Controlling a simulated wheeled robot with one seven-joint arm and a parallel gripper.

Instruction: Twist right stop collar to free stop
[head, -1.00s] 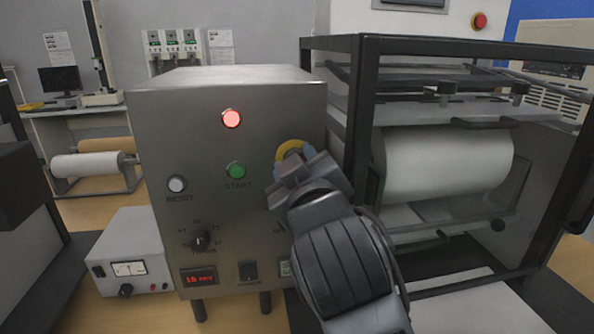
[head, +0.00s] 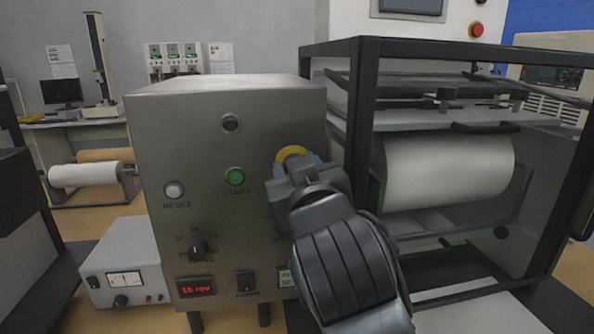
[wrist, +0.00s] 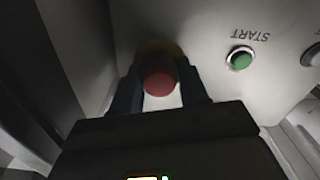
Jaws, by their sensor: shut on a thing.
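The red stop button (wrist: 159,82) sits between my fingers in the wrist view. Its yellow ring (head: 291,152) shows above my gripper on the right side of the metal control box (head: 150,130); it is dim in the wrist view (wrist: 158,47). My gripper (head: 297,168) is at the box front, with its fingers shut on the stop from both sides. In the head view my gripper hides the red part. The round lamp (head: 231,123) at the top of the panel is dark.
The green START button (head: 234,176) and the RESET button (head: 174,190) are left of my gripper. A black-framed machine with a white roll (head: 450,170) stands close on the right. Another red stop button (head: 476,29) is at the far upper right.

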